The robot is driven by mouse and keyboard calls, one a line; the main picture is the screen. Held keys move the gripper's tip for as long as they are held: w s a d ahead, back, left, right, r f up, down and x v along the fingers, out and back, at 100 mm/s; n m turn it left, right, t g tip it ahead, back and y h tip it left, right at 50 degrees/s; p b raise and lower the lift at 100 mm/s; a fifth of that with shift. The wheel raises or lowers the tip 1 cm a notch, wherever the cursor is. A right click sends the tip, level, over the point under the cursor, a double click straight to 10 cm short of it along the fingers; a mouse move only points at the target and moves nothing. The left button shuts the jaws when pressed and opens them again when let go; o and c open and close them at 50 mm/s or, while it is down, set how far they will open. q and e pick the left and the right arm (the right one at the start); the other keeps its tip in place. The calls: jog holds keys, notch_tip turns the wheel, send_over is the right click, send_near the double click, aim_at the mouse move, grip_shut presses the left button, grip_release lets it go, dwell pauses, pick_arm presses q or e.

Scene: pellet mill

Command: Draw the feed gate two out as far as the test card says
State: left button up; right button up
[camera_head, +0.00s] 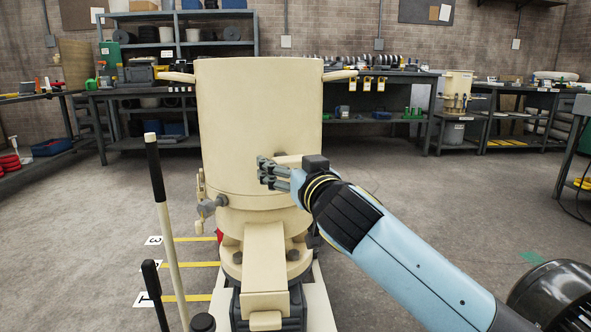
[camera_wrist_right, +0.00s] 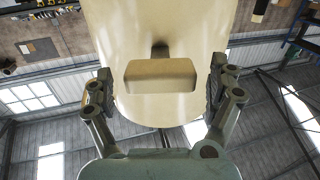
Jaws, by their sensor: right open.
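The cream mill drum (camera_head: 255,120) stands upright in the middle of the head view. A cream block-shaped handle (camera_wrist_right: 160,77) on a dark stem sticks out of its wall; I take it for a feed gate's handle, but no number shows on it. In the head view the handle (camera_head: 290,159) is partly hidden by my right gripper (camera_head: 265,172). That gripper is open and empty in front of the drum. In the right wrist view its fingers (camera_wrist_right: 160,82) stand apart on either side of the handle, with gaps to both sides. My left gripper is not in view. I cannot make out a test card.
Two black-gripped levers (camera_head: 155,165) rise left of the mill. Yellow floor lines (camera_head: 190,298) carry plates marked 1 (camera_head: 147,299) and 3 (camera_head: 153,240). A cream chute (camera_head: 265,258) juts out below the drum. A dark motor (camera_head: 553,298) is at lower right. Benches line the back wall.

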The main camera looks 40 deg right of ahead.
jog(key=v, duration=1.2)
